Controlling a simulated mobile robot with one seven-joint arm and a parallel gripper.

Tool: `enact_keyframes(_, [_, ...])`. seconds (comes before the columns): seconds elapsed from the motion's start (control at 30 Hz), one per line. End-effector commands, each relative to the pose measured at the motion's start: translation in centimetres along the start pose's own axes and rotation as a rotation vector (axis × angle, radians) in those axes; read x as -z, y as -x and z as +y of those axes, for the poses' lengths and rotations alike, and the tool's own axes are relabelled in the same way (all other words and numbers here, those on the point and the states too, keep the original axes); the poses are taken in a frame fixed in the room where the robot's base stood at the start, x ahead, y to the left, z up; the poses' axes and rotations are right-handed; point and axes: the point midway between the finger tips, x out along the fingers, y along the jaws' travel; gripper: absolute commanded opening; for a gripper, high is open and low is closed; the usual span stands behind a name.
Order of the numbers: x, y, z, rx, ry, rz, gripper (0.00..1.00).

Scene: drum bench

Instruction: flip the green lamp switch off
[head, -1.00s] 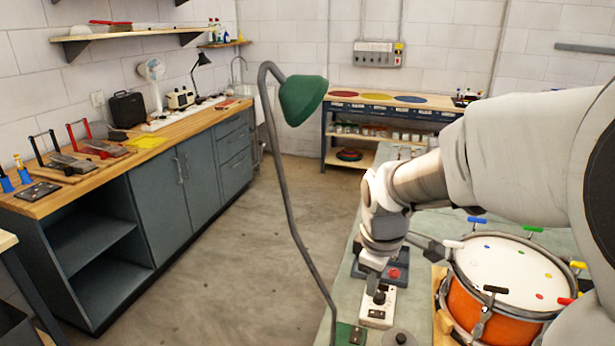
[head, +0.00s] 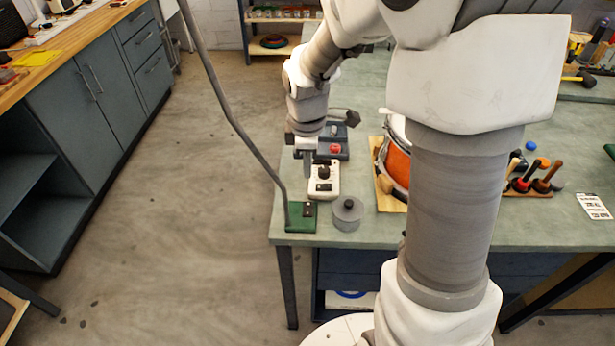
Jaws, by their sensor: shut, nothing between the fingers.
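The green lamp's base (head: 297,222) stands at the near left corner of the bench. Its grey pole (head: 228,110) rises to the upper left; the shade is out of view. A small dark switch (head: 307,209) shows on the base, too small to read its position. My gripper (head: 308,175) is shut and empty, pointing down. In the picture its fingers are behind the lamp base, at the left side of a white box with a black knob (head: 324,186). I cannot tell whether they touch that box.
A grey round weight (head: 346,215) sits right of the lamp base. A grey box with a red button (head: 335,149) is behind the white box. An orange drum (head: 397,166) and several mallets (head: 530,178) are to the right. The bench top (head: 440,228) is bare in places.

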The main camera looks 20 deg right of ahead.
Motion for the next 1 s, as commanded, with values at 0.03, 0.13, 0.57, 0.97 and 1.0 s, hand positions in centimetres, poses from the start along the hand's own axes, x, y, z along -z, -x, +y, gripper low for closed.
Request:
enact_keyframes(0.03, [0.0,-1.0,-0.1,0.005,0.000,-0.001,0.00])
enact_keyframes(0.13, [0.0,-3.1,-0.2,0.006,0.001,-0.002,0.00])
enact_keyframes(0.57, [0.0,-11.1,-0.1,0.003,0.000,-0.001,0.00])
enact_keyframes(0.97, [0.0,-12.6,0.0,-0.001,0.000,0.000,0.00])
enact_keyframes(1.0, [0.0,-12.6,0.0,-0.001,0.000,0.000,0.00])
